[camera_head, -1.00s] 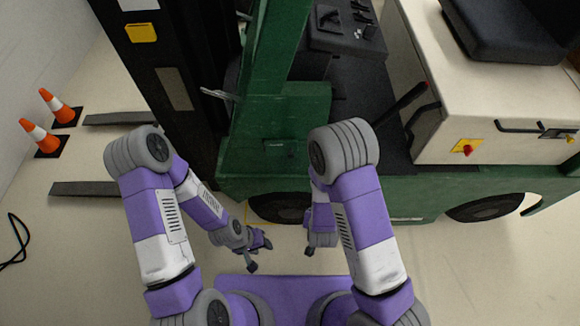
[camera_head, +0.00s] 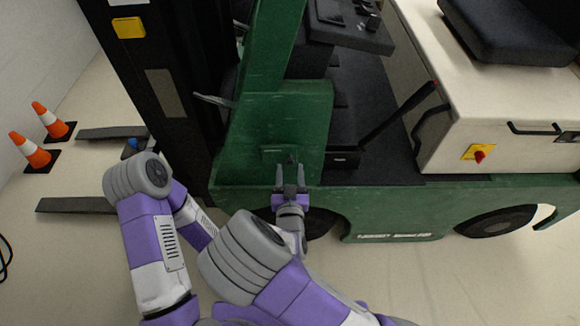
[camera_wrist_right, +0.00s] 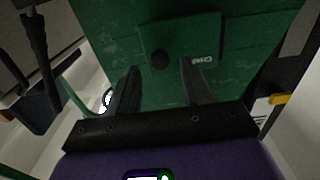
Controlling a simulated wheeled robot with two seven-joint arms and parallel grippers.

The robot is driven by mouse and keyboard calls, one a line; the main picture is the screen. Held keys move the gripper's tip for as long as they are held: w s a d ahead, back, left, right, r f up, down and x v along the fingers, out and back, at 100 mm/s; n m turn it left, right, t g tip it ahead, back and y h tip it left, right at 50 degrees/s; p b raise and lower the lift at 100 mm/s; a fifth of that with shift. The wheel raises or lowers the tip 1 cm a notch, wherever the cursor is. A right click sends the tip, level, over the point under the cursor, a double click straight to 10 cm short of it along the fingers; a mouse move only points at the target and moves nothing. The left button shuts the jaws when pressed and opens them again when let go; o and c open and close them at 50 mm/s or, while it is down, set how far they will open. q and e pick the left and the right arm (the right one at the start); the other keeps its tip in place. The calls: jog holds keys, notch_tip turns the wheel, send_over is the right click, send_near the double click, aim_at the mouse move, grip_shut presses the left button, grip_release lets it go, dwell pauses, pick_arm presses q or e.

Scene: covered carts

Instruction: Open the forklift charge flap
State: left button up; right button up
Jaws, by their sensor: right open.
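The forklift (camera_head: 300,110) stands in front of me with its green side facing me. The charge flap (camera_head: 272,154) is a small green panel on that side, and it looks shut flush. In the right wrist view the flap (camera_wrist_right: 190,38) shows a round black knob (camera_wrist_right: 160,60) and white lettering near its lower right. My right gripper (camera_head: 290,173) is open and empty, just below the knob in the head view. In the right wrist view the fingers of the gripper (camera_wrist_right: 161,80) lie on either side of the knob's line. My left gripper is hidden behind my right arm.
A front wheel (camera_head: 320,222) and rear wheel (camera_head: 495,220) sit under the green body. A black lever (camera_head: 400,112) and a red knob on a yellow plate (camera_head: 478,153) are to the right. Two orange cones (camera_head: 32,150) and the forks (camera_head: 78,205) are at left.

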aim_at(280, 159)
jog(key=shift+w, duration=1.35)
grip_shut()
